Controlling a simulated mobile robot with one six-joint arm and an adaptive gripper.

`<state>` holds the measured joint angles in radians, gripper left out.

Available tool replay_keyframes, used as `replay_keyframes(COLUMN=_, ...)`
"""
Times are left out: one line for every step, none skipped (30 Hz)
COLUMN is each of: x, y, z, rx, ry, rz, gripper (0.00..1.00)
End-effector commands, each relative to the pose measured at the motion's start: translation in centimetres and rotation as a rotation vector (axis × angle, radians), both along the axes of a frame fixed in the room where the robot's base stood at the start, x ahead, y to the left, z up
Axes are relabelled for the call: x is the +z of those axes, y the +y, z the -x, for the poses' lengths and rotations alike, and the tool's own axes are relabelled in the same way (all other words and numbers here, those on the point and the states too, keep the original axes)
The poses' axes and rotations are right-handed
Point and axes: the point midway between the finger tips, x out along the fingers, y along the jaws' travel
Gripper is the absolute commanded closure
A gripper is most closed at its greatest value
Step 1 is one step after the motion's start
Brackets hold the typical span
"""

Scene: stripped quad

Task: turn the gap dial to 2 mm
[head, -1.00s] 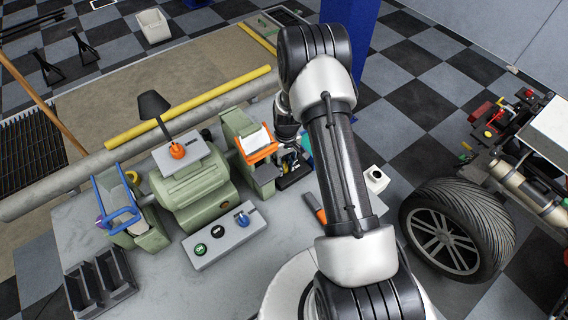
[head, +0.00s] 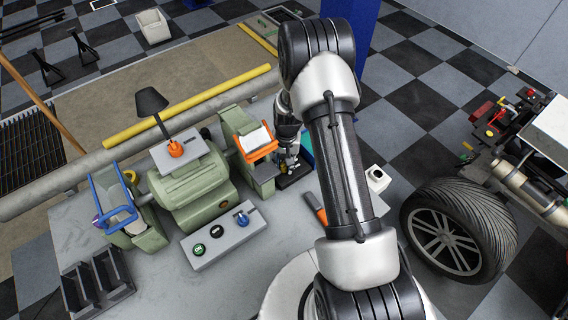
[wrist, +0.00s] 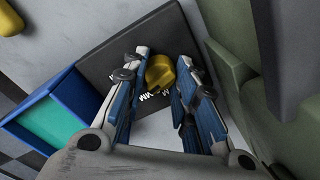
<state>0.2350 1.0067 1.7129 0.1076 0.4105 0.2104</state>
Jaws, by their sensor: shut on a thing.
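The gap dial looks to be the yellow knob (wrist: 160,74) in the wrist view. It sits on a dark plate (wrist: 130,28) with small white marks beside it, too small to read. My gripper (wrist: 163,64) has its two blue-padded fingers on either side of the knob and is shut on it. In the head view my gripper (head: 287,158) is low over the dark plate (head: 296,180), to the right of the green grinder (head: 195,190). The knob is not clearly visible there, and its setting cannot be read.
A blue and teal box (wrist: 50,112) stands left of the plate in the wrist view. A green machine wall (wrist: 235,85) is close on the right. In the head view, an orange-edged rest (head: 258,150) is left of my gripper, and a switch box (head: 222,238) is in front.

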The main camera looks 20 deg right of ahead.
Motion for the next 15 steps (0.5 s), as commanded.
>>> replay_keyframes(x=-0.08, y=0.02, z=0.06, rx=-0.041, ry=0.001, rz=0.0, gripper=0.98)
replay_keyframes(x=-0.08, y=0.02, z=0.07, rx=-0.07, ry=0.001, rz=0.001, gripper=0.98)
replay_keyframes(x=-0.08, y=0.02, z=0.07, rx=-0.107, ry=0.001, rz=0.0, gripper=0.98)
replay_keyframes(x=-0.07, y=0.02, z=0.07, rx=-0.136, ry=0.001, rz=0.001, gripper=0.98)
replay_keyframes(x=-0.06, y=0.02, z=0.07, rx=-0.164, ry=0.001, rz=0.001, gripper=0.98)
replay_keyframes(x=-0.06, y=0.02, z=0.07, rx=-0.202, ry=0.001, rz=0.001, gripper=0.98)
replay_keyframes(x=-0.05, y=0.02, z=0.07, rx=-0.23, ry=0.001, rz=0.001, gripper=0.98)
replay_keyframes(x=-0.05, y=0.02, z=0.07, rx=-0.258, ry=0.001, rz=0.001, gripper=0.98)
replay_keyframes(x=-0.04, y=0.03, z=0.08, rx=-0.297, ry=0.001, rz=0.001, gripper=0.98)
replay_keyframes(x=-0.04, y=0.03, z=0.08, rx=-0.324, ry=0.001, rz=0.001, gripper=0.98)
replay_keyframes(x=-0.03, y=0.03, z=0.07, rx=-0.352, ry=0.001, rz=0.0, gripper=0.98)
replay_keyframes(x=-0.03, y=0.04, z=0.08, rx=-0.388, ry=0.001, rz=0.001, gripper=0.98)
replay_keyframes(x=-0.02, y=0.04, z=0.08, rx=-0.415, ry=0.001, rz=0.0, gripper=0.98)
replay_keyframes(x=-0.02, y=0.04, z=0.08, rx=-0.441, ry=0.0, rz=0.001, gripper=0.98)
replay_keyframes(x=-0.02, y=0.05, z=0.08, rx=-0.475, ry=0.001, rz=0.001, gripper=0.98)
